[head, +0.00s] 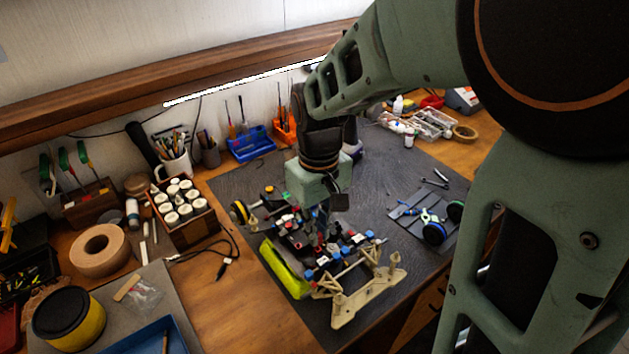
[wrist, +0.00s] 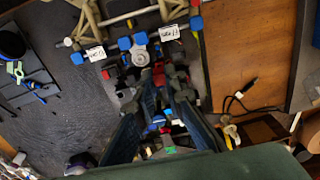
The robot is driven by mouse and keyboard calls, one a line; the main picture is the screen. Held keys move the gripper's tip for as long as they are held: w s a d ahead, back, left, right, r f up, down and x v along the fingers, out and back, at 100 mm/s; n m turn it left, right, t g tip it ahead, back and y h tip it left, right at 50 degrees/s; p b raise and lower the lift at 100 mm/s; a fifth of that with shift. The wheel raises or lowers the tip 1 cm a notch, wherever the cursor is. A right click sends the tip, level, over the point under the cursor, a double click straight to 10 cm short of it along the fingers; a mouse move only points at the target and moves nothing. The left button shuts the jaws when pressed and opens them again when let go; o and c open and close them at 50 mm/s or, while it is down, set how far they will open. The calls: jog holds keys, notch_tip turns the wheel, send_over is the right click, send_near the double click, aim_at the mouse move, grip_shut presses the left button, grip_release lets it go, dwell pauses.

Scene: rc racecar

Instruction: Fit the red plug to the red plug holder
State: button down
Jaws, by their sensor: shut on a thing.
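The racecar chassis (head: 318,245) lies on the dark mat, with a cream frame (head: 362,288) at its near end and small red and blue parts on it. My gripper (head: 324,228) points down over the middle of the chassis. In the wrist view my gripper (wrist: 166,92) has its fingers close together, and a small red piece (wrist: 159,75), apparently the red plug, shows at their tips. The fingers partly hide it, and its seating cannot be told. I cannot pick out the red plug holder with certainty among the crowded parts around the fingertips.
A yellow-green body piece (head: 286,270) lies along the chassis's left side. A grey tray (head: 425,218) with wheel parts stands to the right. A box of white bottles (head: 181,205) and a tape roll (head: 99,249) stand left. The mat behind the chassis is mostly clear.

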jog(key=shift+f, duration=0.15)
dwell(0.8)
jog(key=shift+f+b, duration=0.35)
jog(key=shift+f+b, duration=0.5)
jog(key=shift+f, duration=0.1)
jog(key=c, duration=1.9)
grip_release()
jog(key=shift+r, duration=0.1)
notch_tip(320, 180, up, 12)
